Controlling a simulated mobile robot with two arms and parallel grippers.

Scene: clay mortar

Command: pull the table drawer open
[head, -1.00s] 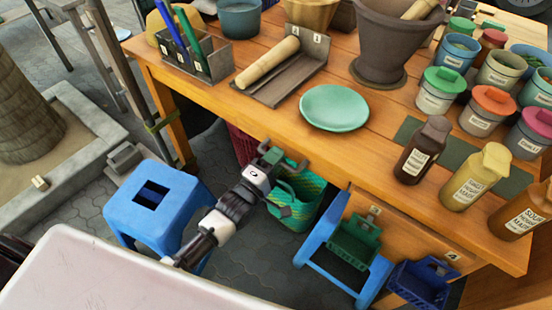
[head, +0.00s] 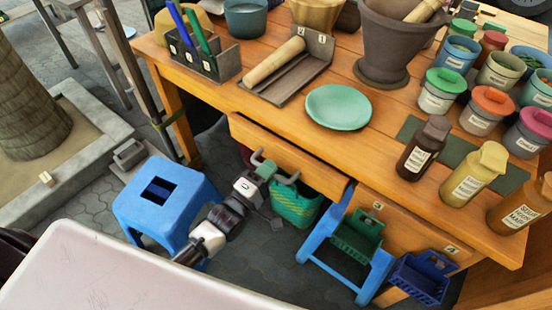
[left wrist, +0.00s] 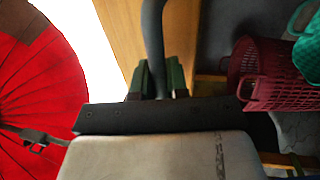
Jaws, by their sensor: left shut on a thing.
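The wooden table (head: 214,97) has a drawer (head: 310,160) under its top, and the drawer front stands out from the table edge. A grey bar handle (head: 288,179) is on the drawer front. My left gripper (head: 264,170) is shut on this handle, below and in front of the drawer. In the left wrist view the handle (left wrist: 153,45) runs between the green fingers of the gripper (left wrist: 158,78). The inside of the drawer is mostly hidden. My right gripper is not in view.
A blue stool (head: 190,190) stands left of my left arm. A green basket (head: 297,207) is below the drawer, and a blue stand (head: 322,235) is to its right. A green plate (head: 338,107) lies on the tabletop near the edge above the drawer.

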